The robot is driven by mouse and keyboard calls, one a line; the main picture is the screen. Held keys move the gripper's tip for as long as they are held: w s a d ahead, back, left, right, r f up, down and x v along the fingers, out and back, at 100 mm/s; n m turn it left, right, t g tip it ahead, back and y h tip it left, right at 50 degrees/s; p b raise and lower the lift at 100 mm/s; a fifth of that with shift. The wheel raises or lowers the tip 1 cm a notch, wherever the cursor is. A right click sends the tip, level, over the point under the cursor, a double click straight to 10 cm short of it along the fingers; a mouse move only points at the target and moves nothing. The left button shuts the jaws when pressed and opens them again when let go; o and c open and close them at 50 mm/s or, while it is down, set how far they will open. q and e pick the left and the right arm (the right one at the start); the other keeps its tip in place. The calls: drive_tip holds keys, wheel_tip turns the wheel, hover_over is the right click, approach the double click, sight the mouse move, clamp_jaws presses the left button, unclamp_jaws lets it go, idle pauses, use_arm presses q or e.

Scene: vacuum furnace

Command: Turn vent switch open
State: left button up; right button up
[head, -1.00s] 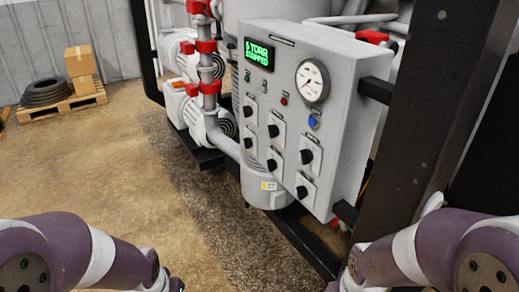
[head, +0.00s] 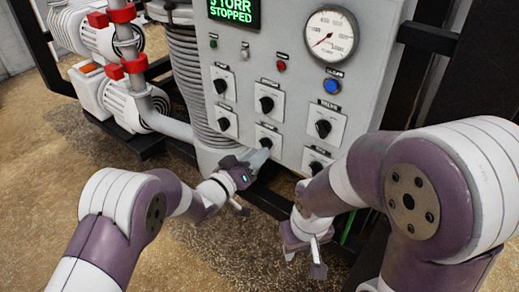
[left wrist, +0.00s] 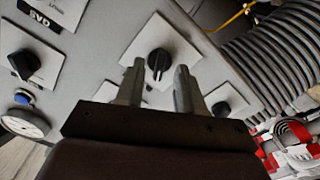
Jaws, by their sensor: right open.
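The grey control panel (head: 300,75) carries several black rotary switches on white plates. Their labels are too small to read, so I cannot tell which is the vent switch. My left gripper (head: 256,163) is at the panel's lower edge, just below the lower middle switch (head: 268,140). In the left wrist view its two fingers (left wrist: 160,85) are apart, with a black switch knob (left wrist: 158,62) beyond and between the tips. Nothing is held; contact with the knob cannot be told. My right gripper (head: 303,260) is open and empty, pointing down below the panel.
A round gauge (head: 330,33), a blue button (head: 332,86) and a green display (head: 233,10) are on the panel. Ribbed hose (head: 190,75) and pumps with red clamps (head: 122,14) stand left. A dark frame post borders the right. Floor at lower left is open.

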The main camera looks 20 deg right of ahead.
use_arm(q)
drive_tip(key=shift+x, duration=1.05)
clamp_jaws()
drive_tip(key=m+b, duration=1.1)
drive_tip(key=shift+w+a+f+m+b, duration=0.15)
drive_tip(key=shift+w+a+m+b, duration=0.05)
drive_tip(key=shift+m+b, duration=0.2)
